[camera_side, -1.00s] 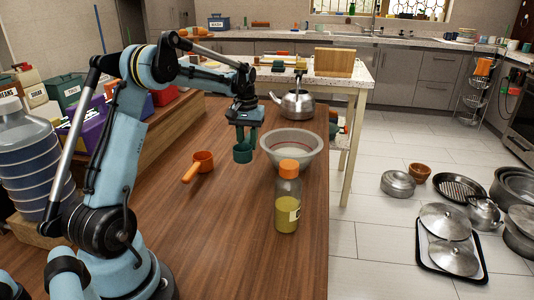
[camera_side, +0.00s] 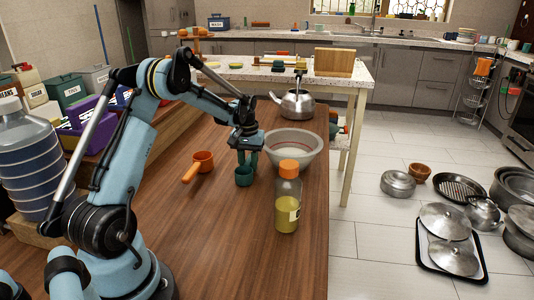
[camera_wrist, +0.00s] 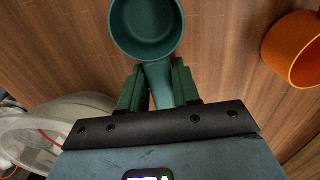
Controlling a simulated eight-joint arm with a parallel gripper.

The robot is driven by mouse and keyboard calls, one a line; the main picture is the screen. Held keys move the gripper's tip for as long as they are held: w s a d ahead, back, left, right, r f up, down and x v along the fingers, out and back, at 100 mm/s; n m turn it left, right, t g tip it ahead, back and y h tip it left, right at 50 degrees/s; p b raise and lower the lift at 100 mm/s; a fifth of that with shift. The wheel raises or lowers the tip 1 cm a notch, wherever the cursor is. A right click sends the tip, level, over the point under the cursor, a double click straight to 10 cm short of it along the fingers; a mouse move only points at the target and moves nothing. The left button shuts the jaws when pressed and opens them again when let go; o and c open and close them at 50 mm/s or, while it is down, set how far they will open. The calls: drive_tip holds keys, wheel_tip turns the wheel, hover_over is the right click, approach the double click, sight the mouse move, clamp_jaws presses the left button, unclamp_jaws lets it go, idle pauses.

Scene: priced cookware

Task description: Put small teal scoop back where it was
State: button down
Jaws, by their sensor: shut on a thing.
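The small teal scoop (camera_side: 244,177) is held by its handle in my gripper (camera_side: 247,156), its cup low over or at the wooden table; I cannot tell whether it touches. In the wrist view the scoop's round cup (camera_wrist: 146,25) opens toward the camera, and its handle runs between the two green fingers of my gripper (camera_wrist: 158,88). An orange scoop (camera_side: 203,161) lies on the table to the left of the teal one, and it also shows at the right edge of the wrist view (camera_wrist: 291,48).
A bowl (camera_side: 305,149) with pale contents stands right of my gripper. A bottle (camera_side: 288,200) with an orange cap and yellow-green liquid stands in front of it. A kettle (camera_side: 297,104) is behind.

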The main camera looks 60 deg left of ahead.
sight(248, 162)
drive_tip(key=c, duration=0.8)
unclamp_jaws()
drive_tip(key=shift+r, duration=0.1)
wheel_tip(248, 162, up, 12)
drive_tip(key=s+d+r+m+t+h, duration=0.1)
drive_tip(key=s+d+r+m, duration=0.25)
drive_tip(key=d, duration=0.45)
drive_tip(key=s+d+r+m+t+h, duration=0.1)
drive_tip(key=s+d+r+m, duration=0.1)
drive_tip(key=d+r, duration=0.45)
drive_tip(key=s+d+f+m+t+y, duration=0.2)
drive_tip(key=s+d+f+t, duration=0.3)
drive_tip(key=d+f, duration=0.4)
drive_tip(key=s+d+m, duration=0.1)
drive_tip(key=d, duration=0.2)
drive_tip(key=shift+s+d, duration=0.15)
drive_tip(key=shift+d, duration=0.25)
